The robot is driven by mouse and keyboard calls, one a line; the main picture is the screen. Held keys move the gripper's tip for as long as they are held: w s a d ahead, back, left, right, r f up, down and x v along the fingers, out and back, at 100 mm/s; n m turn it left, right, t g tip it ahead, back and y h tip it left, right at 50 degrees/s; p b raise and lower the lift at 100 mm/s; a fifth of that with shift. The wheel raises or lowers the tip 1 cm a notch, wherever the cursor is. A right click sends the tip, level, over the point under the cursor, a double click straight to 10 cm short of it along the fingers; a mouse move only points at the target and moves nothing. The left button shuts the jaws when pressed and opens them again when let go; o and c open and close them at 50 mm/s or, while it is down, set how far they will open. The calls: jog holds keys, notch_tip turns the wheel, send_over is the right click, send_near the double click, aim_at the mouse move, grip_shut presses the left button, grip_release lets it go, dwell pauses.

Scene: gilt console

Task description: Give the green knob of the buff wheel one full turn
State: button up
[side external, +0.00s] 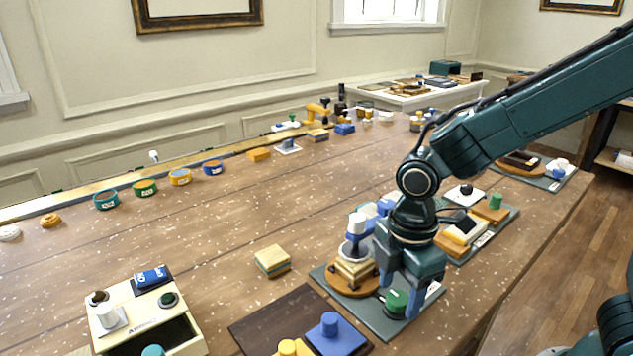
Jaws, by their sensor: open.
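The green knob (396,300) stands low on a dark grey-green base plate (405,327). To its left on the same plate is a round brown wooden base carrying a buff block (352,270) with a grey and white post above it; I take this for the buff wheel's assembly. My gripper (402,298) points down over the knob, its blue-grey fingers apart. The knob shows between the fingertips in this view. I cannot tell whether either finger touches it. Part of the plate and assembly is hidden behind my gripper.
A dark board with blue (330,334) and yellow knobs lies front left. A cream drawer box (143,313) stands further left, and a wooden block (272,261) lies between. Another plate with black and green knobs (495,201) is behind right. The table's middle left is mostly clear.

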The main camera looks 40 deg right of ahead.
jog(key=shift+f, duration=0.25)
jog(key=c, duration=1)
jog(key=shift+o, duration=0.2)
jog(key=shift+m, duration=0.4)
jog(key=m, duration=0.8)
jog(key=shift+m, duration=0.4)
jog(key=m, duration=1.4)
